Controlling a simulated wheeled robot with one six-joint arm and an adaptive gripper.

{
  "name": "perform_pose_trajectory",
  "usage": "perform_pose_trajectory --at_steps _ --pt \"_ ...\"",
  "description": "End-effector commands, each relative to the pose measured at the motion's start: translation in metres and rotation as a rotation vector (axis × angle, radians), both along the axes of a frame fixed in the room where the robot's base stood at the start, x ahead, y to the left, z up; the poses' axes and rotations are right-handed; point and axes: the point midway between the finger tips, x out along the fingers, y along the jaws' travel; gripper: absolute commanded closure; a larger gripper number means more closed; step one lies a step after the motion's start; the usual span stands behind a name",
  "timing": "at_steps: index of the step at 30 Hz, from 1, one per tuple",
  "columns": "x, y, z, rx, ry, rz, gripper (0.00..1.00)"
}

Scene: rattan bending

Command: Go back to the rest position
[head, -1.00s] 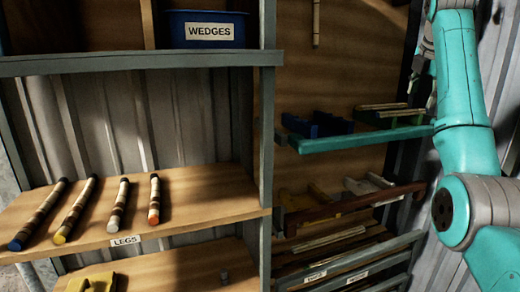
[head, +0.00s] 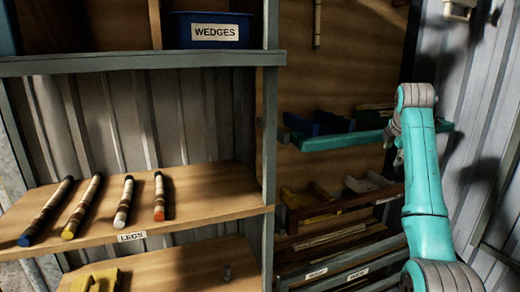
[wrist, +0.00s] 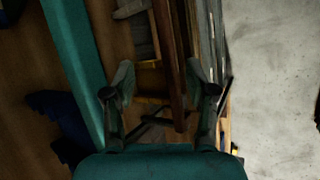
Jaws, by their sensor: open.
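My arm (head: 424,170) is teal with grey joints and stands at the right of the head view, in front of the shelves. Its end points toward the right-hand rack, and the fingertips are mostly hidden there. In the wrist view my gripper (wrist: 165,88) is open, with its two grey fingers wide apart. Nothing is held between them. Beyond the fingers are the edge of a brown rack shelf (wrist: 170,60) and a teal shelf edge (wrist: 80,60).
Several rattan legs with coloured ends (head: 122,205) lie on the shelf labelled LEGS. A blue WEDGES bin (head: 210,28) stands above. The right rack has a teal shelf (head: 340,140) with blue blocks and a brown shelf (head: 340,207). A corrugated metal wall (head: 485,130) is close on the right.

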Motion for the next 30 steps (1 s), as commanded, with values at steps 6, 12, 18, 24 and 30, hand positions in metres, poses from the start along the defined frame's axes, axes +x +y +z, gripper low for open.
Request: perform_pose_trajectory --at_steps 6,12,18,24,30 --pt "0.007 0.016 -0.111 0.067 -0.07 -0.077 0.44" --pt "-0.003 0.033 -0.202 0.135 -0.142 -0.146 0.44" --pt "-0.027 0.053 -0.285 0.211 -0.212 -0.214 0.44" --pt "-0.064 0.075 -0.36 0.294 -0.278 -0.279 0.44" --pt "-0.112 0.097 -0.424 0.383 -0.342 -0.342 0.44"
